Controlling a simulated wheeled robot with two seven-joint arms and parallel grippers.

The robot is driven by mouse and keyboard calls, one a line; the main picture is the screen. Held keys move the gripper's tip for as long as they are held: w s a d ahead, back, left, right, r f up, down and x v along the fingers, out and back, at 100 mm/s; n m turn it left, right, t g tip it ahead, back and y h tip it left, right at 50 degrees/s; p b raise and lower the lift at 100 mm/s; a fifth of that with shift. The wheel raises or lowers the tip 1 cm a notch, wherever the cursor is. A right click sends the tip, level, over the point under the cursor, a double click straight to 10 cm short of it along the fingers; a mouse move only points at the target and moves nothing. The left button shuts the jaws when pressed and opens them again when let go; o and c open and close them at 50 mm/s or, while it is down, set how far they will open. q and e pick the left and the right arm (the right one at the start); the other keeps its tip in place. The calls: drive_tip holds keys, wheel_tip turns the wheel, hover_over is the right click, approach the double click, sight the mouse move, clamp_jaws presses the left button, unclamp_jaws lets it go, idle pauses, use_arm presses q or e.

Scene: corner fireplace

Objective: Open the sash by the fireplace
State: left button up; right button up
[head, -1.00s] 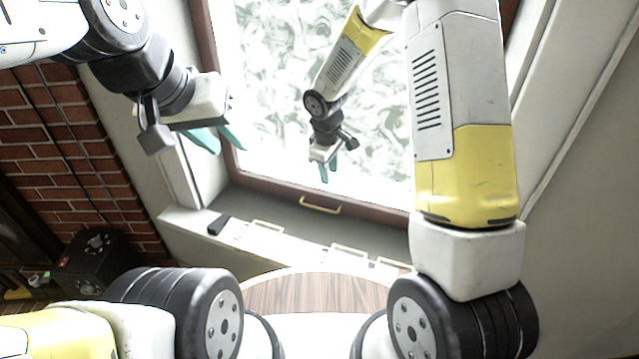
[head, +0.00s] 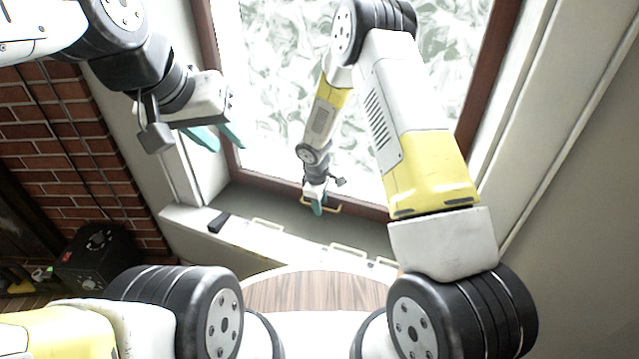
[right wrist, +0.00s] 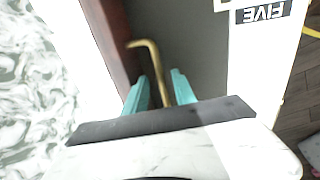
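The sash is a window with frosted panes in a red-brown frame (head: 264,182), and it looks closed. A brass handle (head: 336,208) sits on its bottom rail. My right gripper (head: 317,209) is at this handle, fingers pointing down. In the right wrist view the teal fingers (right wrist: 160,90) stand apart on either side of the brass handle (right wrist: 149,58), with gaps visible beside it. Whether a finger touches it I cannot tell. My left gripper (head: 218,138) is open and empty, in front of the window's left edge.
A brick wall (head: 60,140) with a black box (head: 98,258) is at left. A round wooden table top (head: 310,290) is in front.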

clamp_jaws()
idle(1.4)
